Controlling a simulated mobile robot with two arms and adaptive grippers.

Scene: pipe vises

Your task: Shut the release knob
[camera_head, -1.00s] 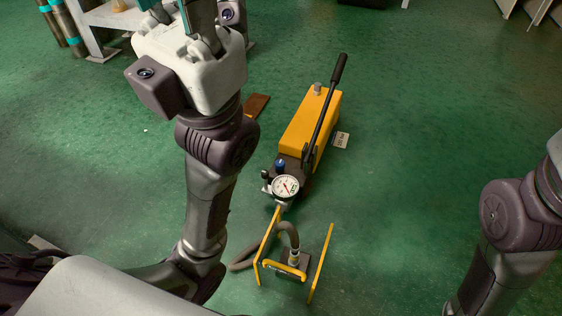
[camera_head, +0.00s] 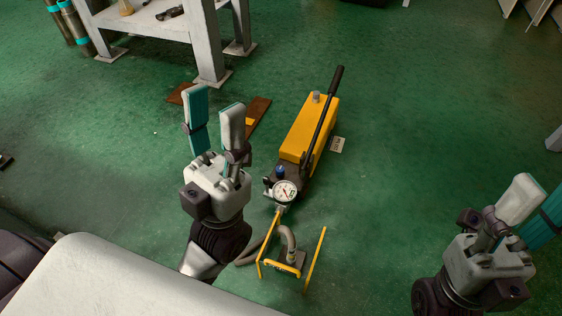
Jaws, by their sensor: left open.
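A yellow hydraulic hand pump (camera_head: 310,128) stands on the green floor at the middle, with a black lever and a round white gauge (camera_head: 285,191). A small blue knob (camera_head: 280,171) and a dark knob (camera_head: 267,182) sit near the gauge; I cannot tell for certain which is the release knob. My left gripper (camera_head: 214,101) is open and empty, left of the pump, with its fingers pointing away from me and apart from the knobs. My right gripper (camera_head: 536,199) is at the lower right, far from the pump, its fingers apart and empty, one partly cut off by the frame edge.
A yellow frame (camera_head: 316,262) with a grey hose stands in front of the pump. A grey steel bench (camera_head: 210,50) is at the upper left, with brown plates (camera_head: 256,115) on the floor near its leg. Floor right of the pump is mostly clear.

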